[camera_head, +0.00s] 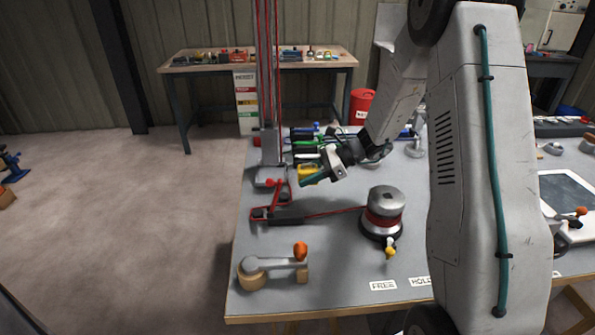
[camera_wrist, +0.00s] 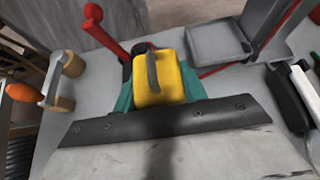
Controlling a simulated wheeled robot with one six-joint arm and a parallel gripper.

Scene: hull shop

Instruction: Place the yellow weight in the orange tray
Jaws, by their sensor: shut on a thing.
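My gripper (camera_head: 318,170), with teal fingers, is shut on the yellow weight (camera_head: 308,174) above the left part of the workbench. In the wrist view the weight (camera_wrist: 158,84) is a yellow block with a dark handle on top, between the teal fingers of my gripper (camera_wrist: 160,92). Its underside is hidden. A shallow grey tray (camera_wrist: 218,43) lies beyond the weight to the right in the wrist view. I cannot make out an orange tray in either view.
A winch drum (camera_head: 386,204) with red rope and a yellow-knobbed lever (camera_head: 390,252) stands on the grey workbench (camera_head: 335,262). An orange-knobbed lever (camera_head: 300,250) is at the front left. Red ropes (camera_head: 268,75) rise beside my gripper. Coloured-handled tools lie behind it.

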